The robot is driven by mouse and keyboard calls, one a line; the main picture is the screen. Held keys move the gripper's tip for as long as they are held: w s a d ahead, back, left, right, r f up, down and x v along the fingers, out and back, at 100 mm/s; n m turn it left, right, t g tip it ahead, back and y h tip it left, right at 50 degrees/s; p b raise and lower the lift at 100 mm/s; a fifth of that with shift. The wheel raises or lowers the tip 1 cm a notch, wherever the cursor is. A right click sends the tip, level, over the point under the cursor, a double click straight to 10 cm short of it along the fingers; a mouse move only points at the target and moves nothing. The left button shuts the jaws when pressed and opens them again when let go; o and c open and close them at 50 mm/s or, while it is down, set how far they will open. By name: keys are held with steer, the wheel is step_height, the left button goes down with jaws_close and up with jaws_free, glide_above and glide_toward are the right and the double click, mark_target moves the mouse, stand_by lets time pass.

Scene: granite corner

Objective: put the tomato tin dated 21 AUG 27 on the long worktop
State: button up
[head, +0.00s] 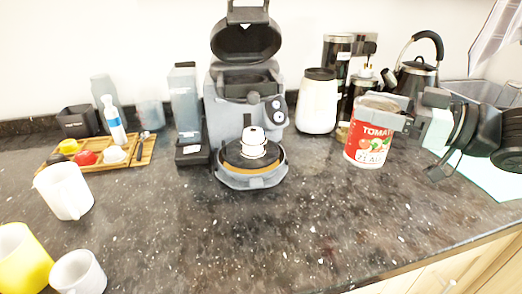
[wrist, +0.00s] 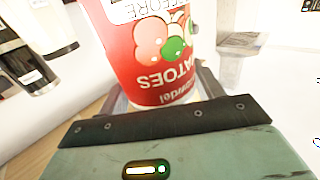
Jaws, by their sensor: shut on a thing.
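The tomato tin (head: 367,147), red and white with a "TOMAT…" label, is at the right of the head view, over the dark granite worktop (head: 240,235). My gripper (head: 380,116) reaches in from the right and is shut on the tin's upper part. In the wrist view the tin (wrist: 155,55) stands between the fingers of my gripper (wrist: 162,92), its label upside down. A white label patch ending in "…EFORE" is cut off by the frame's top edge, and no date is readable. I cannot tell whether the tin's base touches the worktop.
A coffee machine (head: 250,100) stands mid-worktop, with a white canister (head: 318,102) and a black kettle (head: 416,78) behind the tin. Mugs (head: 66,190) and a wooden tray (head: 146,152) are at left. The front middle is clear. A pale glass-like board (head: 490,180) lies at right.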

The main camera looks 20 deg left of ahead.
mark_target(364, 156)
steer(key=shift+f, duration=4.95)
steer(key=shift+f+b, duration=0.1)
steer(key=shift+b, duration=0.25)
steer(key=shift+f, duration=0.15)
steer(key=o, duration=1.5)
steer(key=shift+c, duration=0.2)
steer(key=shift+s, duration=0.1)
steer(key=shift+r, duration=0.25)
steer(key=s+d+b, duration=0.1)
steer(key=s+d, duration=0.1)
steer(key=d, duration=0.9)
steer(key=shift+d, duration=0.4)
